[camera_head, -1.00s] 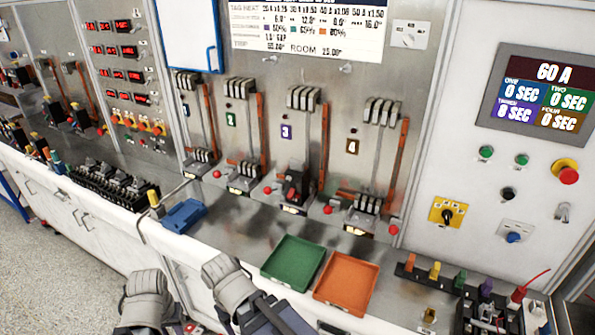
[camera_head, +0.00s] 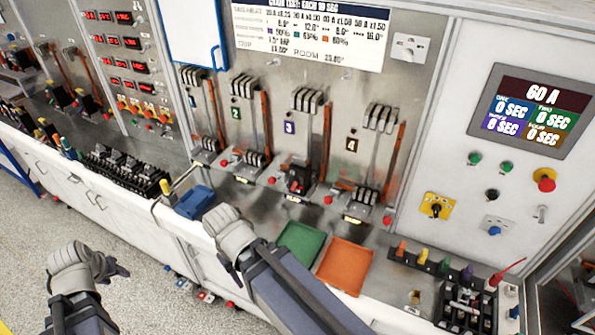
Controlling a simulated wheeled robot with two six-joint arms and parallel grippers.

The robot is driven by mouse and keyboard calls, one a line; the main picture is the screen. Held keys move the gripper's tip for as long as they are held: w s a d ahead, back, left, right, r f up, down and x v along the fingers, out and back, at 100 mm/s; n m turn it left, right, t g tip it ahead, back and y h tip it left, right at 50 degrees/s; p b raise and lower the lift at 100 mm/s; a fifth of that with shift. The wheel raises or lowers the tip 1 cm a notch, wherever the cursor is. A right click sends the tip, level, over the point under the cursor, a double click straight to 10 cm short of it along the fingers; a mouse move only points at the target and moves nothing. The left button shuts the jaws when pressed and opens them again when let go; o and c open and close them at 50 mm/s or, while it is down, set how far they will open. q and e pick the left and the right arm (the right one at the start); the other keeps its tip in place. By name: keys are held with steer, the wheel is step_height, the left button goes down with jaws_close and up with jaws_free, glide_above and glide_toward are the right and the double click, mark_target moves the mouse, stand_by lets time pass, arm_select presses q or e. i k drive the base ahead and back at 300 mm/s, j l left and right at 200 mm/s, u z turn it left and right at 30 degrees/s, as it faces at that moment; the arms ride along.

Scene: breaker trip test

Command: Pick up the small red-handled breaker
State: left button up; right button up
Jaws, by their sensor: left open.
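A small black breaker with a red handle (camera_head: 299,180) sits at the foot of station 3 on the bench panel. It may be the task's breaker; other breakers with red parts stand at the lower right. My left gripper (camera_head: 122,269) is at the lower left, over the floor in front of the cabinets, open and empty, well away from the bench-top breakers. My right arm (camera_head: 290,285) reaches in from the bottom, its grey joint (camera_head: 230,232) in front of the bench edge. The right gripper's fingers are hidden.
A green tray (camera_head: 300,241) and an orange tray (camera_head: 345,264) lie on the bench beside my right arm. A blue object (camera_head: 195,202) lies left of them. A breaker rack (camera_head: 122,172) is at the left, another block (camera_head: 466,306) at the lower right. The screen (camera_head: 530,110) reads 60 A.

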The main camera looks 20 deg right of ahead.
mark_target(302, 167)
steer(key=i+z, duration=0.15)
steer(key=i, duration=0.35)
steer(key=z, duration=1.45)
steer(key=l+z, duration=0.15)
steer(key=i+j, duration=0.05)
